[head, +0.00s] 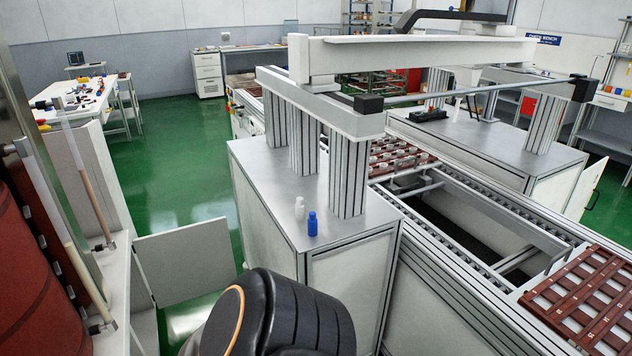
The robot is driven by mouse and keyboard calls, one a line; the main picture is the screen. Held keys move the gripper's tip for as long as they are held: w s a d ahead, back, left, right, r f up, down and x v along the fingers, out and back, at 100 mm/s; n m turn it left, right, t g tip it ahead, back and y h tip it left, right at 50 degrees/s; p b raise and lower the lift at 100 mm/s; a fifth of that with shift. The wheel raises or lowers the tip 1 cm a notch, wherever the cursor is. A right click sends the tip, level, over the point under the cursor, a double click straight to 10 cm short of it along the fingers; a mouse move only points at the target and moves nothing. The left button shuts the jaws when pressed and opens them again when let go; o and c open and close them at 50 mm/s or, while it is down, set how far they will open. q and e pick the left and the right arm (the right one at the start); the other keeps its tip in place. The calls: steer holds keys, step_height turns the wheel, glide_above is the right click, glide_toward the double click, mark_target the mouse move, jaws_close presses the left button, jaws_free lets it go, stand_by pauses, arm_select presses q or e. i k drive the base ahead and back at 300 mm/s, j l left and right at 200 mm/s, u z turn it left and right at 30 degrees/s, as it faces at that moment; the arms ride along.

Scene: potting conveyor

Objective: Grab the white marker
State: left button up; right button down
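A small white upright object (299,208), shaped like a short bottle or marker, stands on the grey metal top (262,190) of the conveyor cabinet, near its front. A blue object (312,224) of similar shape stands close to its right and slightly nearer to me. Both are near the foot of a grey profile post. Neither of my grippers is in view. A dark rounded part of my own body fills the bottom middle, below and in front of the cabinet, well apart from the white object.
Grey profile posts (348,170) rise right behind the two objects and carry a white gantry beam (420,50). Brown trays (590,300) lie on the conveyor at right. A white panel (187,262) stands at left. Green floor (175,170) is open beyond it.

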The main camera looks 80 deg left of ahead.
mark_target(299, 205)
steer(key=u, duration=2.7)
